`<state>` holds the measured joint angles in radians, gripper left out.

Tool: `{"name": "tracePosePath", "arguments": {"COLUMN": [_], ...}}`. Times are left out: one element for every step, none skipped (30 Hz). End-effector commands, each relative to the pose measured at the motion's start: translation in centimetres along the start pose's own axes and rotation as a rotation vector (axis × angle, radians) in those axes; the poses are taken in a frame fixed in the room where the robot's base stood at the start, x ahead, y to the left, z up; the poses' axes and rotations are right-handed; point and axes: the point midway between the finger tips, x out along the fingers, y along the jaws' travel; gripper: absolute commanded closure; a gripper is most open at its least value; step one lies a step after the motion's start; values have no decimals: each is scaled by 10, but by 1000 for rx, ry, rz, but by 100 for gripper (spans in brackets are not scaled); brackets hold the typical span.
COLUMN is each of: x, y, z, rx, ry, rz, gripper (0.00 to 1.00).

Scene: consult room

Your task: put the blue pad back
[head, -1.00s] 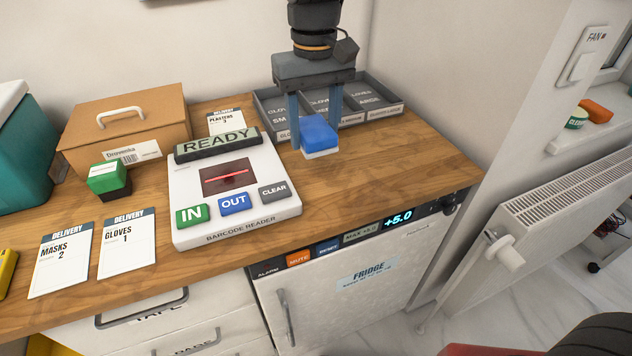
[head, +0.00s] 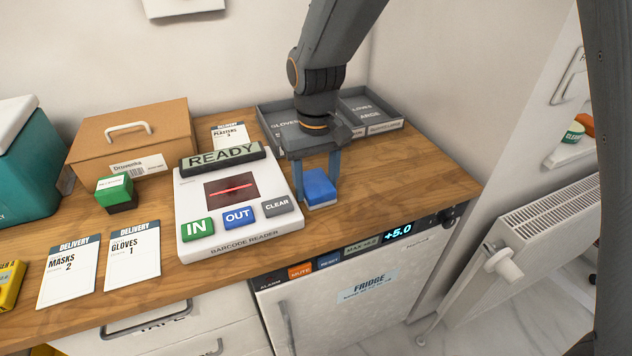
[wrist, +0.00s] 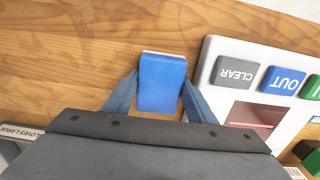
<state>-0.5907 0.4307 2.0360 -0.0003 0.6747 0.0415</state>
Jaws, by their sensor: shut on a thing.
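The blue pad (head: 319,187) is a small blue block with a pale underside. It is at the wooden counter, just right of the barcode reader (head: 240,245). My gripper (head: 320,190) points down with its two blue fingers on either side of the pad, shut on it. In the wrist view the pad (wrist: 162,82) sits between the fingertips (wrist: 158,88), with the reader beside it on the right. The pad is at or very near the counter surface; I cannot tell if it touches.
Grey glove trays (head: 372,112) stand at the back, partly behind my arm. A green-and-black block (head: 115,192) and delivery cards (head: 132,255) lie left of the reader. A cardboard box (head: 132,135) is behind them. Bare counter (head: 410,165) lies to the right, above the fridge (head: 370,290).

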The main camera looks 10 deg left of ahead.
Motion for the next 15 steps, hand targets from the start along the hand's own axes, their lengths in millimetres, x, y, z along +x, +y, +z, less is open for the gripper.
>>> {"name": "tracePosePath", "arguments": {"x": [0,0,1,2,3,3,3,3,3,3,3,3,3,3,2], "y": [0,0,0,0,0,0,0,0,0,0,0,0,0,0,0], "z": [0,0,0,0,0,0,0,0,0,0,0,0,0,0,0], "rx": [0,0,0,0,0,0,0,0,0,0,0,0,0,0,0], "ry": [0,0,0,-1,-1,0,0,0,0,0,0,0,0,0,0], "rz": [0,0,0,0,0,0,0,0,0,0,0,0,0,0,0], "gripper": [70,70,70,70,70,44,41,41,41,41,41,41,41,41,41]}}
